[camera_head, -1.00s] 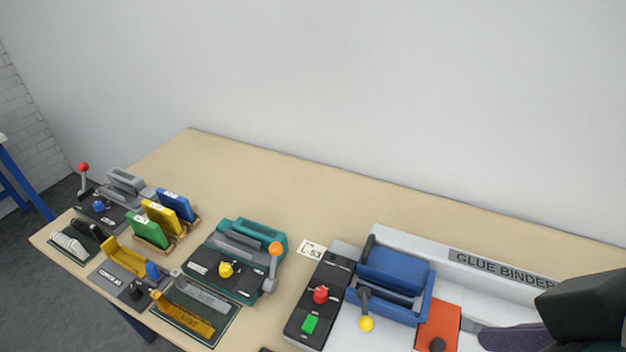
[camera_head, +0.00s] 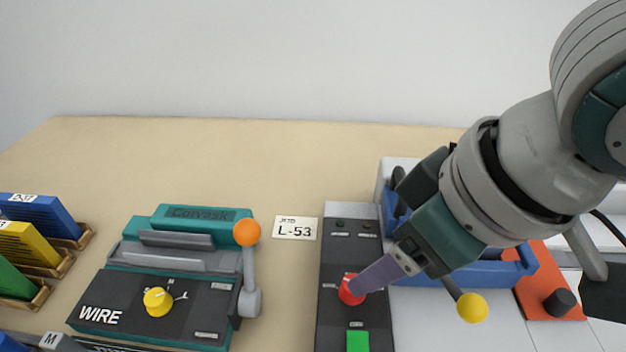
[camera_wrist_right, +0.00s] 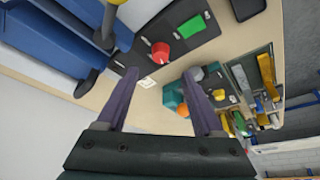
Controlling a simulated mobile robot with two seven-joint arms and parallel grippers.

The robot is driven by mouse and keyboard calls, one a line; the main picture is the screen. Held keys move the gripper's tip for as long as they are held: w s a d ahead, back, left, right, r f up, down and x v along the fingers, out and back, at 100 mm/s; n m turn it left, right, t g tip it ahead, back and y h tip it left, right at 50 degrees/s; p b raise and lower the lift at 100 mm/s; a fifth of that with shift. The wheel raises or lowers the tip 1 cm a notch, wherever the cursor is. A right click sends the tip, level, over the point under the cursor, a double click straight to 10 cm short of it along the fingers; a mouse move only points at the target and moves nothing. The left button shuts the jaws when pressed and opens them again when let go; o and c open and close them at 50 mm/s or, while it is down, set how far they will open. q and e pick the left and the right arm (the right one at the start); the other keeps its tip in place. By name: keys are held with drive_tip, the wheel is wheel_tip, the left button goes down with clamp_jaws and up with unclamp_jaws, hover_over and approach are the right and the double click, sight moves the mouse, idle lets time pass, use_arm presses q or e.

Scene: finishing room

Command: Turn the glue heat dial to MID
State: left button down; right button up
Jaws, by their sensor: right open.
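The red dial (camera_head: 352,289) sits on the black control panel (camera_head: 343,250) of the glue binder, above a green button (camera_head: 358,341). Its pointer direction and the small labels around it are too small to read. My right gripper (camera_head: 366,283) comes down from the upper right, its purple finger overlapping the dial's right side. In the right wrist view, my right gripper (camera_wrist_right: 160,74) is open with nothing held, and the red dial (camera_wrist_right: 160,53) shows just past the tips, between their lines. Whether a finger touches it I cannot tell. My left gripper is not in view.
A yellow-balled lever (camera_head: 472,307) and the blue clamp (camera_head: 515,268) stand close right of the panel, partly behind my arm. An orange plate (camera_head: 541,289) with a black knob lies farther right. The teal WIRE machine (camera_head: 190,213) stands left, beyond the L-53 card (camera_head: 296,228).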

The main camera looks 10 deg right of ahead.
sight(346, 296)
drive_tip(key=b+x, duration=0.1)
drive_tip(key=x, duration=0.6)
drive_tip(key=shift+w+a+f+b, duration=0.1)
drive_tip(key=shift+w+f+b, duration=0.05)
drive_tip(key=shift+f+b, duration=0.25)
clamp_jaws()
